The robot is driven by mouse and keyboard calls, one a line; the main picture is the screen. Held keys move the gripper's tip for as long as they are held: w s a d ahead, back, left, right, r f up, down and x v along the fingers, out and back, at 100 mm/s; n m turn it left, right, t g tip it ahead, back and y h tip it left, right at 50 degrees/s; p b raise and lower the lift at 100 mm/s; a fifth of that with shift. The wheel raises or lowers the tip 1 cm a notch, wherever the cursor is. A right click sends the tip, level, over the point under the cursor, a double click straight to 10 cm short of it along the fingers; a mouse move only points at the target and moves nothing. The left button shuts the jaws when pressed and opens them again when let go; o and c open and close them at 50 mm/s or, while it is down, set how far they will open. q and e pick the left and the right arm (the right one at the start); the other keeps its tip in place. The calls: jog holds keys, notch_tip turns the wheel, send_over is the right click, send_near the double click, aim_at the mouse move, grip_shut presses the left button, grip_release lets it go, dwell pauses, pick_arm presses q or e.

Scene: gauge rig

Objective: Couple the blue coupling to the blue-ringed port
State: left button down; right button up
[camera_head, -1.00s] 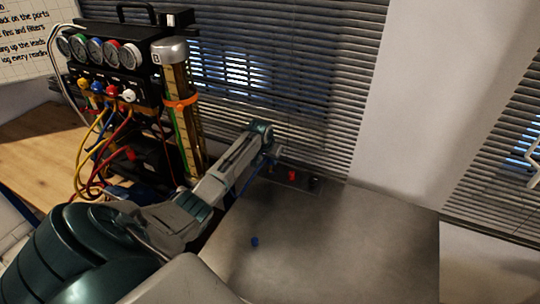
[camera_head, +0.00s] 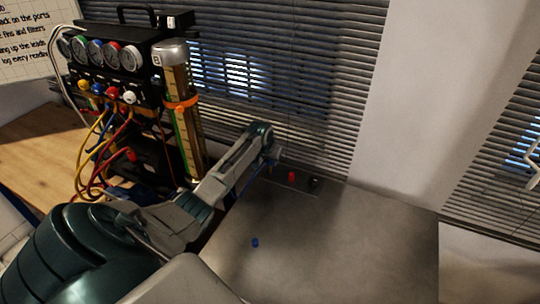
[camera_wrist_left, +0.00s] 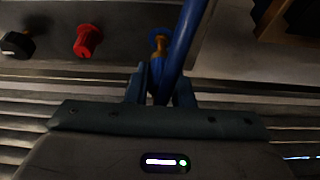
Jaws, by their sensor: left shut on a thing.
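My left gripper (camera_wrist_left: 160,92) is shut on the blue coupling (camera_wrist_left: 156,74), whose blue hose (camera_wrist_left: 183,30) rises across the wrist view. A brass fitting (camera_wrist_left: 159,40) shows just beyond the fingertips, partly behind the hose; it looks like the blue-ringed port. I cannot tell whether the coupling touches it or is seated. In the head view the gripper (camera_head: 274,156) is at the back left of the grey tabletop, at the port strip, and its fingertips are small and dark. My right gripper is not in view.
A red-capped port (camera_wrist_left: 88,40) and a black-capped port (camera_wrist_left: 17,44) stand on the same strip (camera_head: 300,185). A small blue cap (camera_head: 255,242) lies on the grey tabletop (camera_head: 340,250), otherwise clear. A gauge rack (camera_head: 110,75) with hoses and a cylinder (camera_head: 178,110) stands left.

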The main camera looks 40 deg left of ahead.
pick_arm(q)
jog(key=shift+f, duration=0.25)
jog(key=shift+f+b, duration=0.55)
jog(key=shift+f, duration=0.2)
jog(key=shift+f, duration=0.3)
dwell(0.4)
jog(key=c, duration=1.4)
grip_release()
jog(key=shift+o, duration=0.3)
jog(key=o, duration=0.5)
jog(key=b+v, duration=0.2)
jog(key=v, duration=0.9)
jog(key=shift+b, duration=0.3)
